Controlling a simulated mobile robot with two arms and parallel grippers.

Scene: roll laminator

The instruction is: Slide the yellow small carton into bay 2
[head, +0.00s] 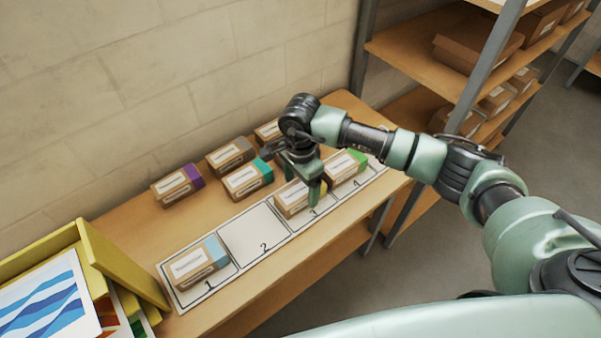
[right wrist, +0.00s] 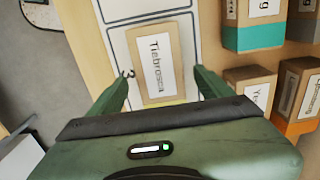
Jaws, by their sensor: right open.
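The yellow small carton (head: 290,197) lies in bay 3 of the white numbered strip, label up, partly hidden by my right gripper (head: 304,178). A little yellow shows at its end. In the right wrist view the carton (right wrist: 157,65) lies between the two spread fingers of the right gripper (right wrist: 160,85), with gaps at both sides. The gripper is open over it; whether a finger touches it I cannot tell. Bay 2 (head: 252,234) is empty, just left of the carton. My left gripper is not in view.
A light-blue-ended carton (head: 194,264) fills bay 1, and a green-ended carton (head: 345,168) is in bay 4. Teal (head: 247,179), purple (head: 177,185) and brown (head: 230,157) cartons stand behind the strip. A yellow bin (head: 113,262) stands at the left end.

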